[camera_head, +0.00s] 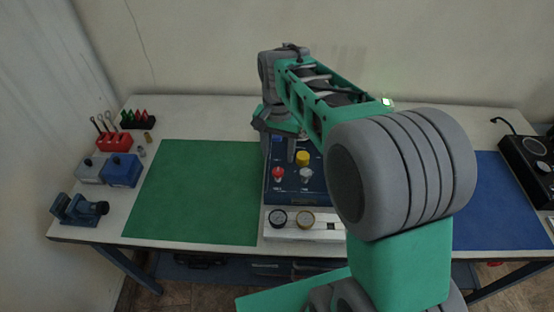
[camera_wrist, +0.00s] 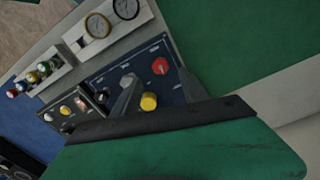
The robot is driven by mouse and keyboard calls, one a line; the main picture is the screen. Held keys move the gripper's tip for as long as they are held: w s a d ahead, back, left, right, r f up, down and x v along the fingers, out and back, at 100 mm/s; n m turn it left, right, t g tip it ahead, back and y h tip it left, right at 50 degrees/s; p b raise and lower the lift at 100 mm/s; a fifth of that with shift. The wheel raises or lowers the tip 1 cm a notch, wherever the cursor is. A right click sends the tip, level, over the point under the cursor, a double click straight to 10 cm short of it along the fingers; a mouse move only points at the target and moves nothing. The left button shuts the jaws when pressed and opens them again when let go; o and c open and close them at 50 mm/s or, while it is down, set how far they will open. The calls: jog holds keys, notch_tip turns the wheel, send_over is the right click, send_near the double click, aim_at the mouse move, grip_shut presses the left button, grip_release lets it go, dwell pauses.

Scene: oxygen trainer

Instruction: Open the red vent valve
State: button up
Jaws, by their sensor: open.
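The red vent valve is a red knob (camera_head: 278,173) on the dark blue trainer panel (camera_head: 288,190), left of a grey knob (camera_head: 306,175). It also shows in the wrist view (camera_wrist: 160,66), on the panel face (camera_wrist: 113,75). A yellow knob (camera_head: 302,158) sits just behind these two; it is close to my palm in the wrist view (camera_wrist: 149,101). My gripper (camera_head: 279,149) is open and empty over the rear of the panel. In the wrist view its two fingers (camera_wrist: 158,80) stand apart, with the red knob beyond them. Contact with the panel cannot be told.
Two round gauges (camera_head: 291,218) sit on a white strip at the panel's front. A green mat (camera_head: 195,190) lies left, a blue mat (camera_head: 490,200) right. Blue and grey boxes (camera_head: 120,170), a red holder (camera_head: 114,142) and a vise (camera_head: 78,209) stand at far left.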

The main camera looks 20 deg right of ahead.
aim_at(278, 171)
notch_tip(278, 171, down, 8)
jog(key=shift+r+p, duration=0.2)
jog(key=shift+p, duration=0.4)
jog(key=shift+c, duration=0.2)
grip_shut()
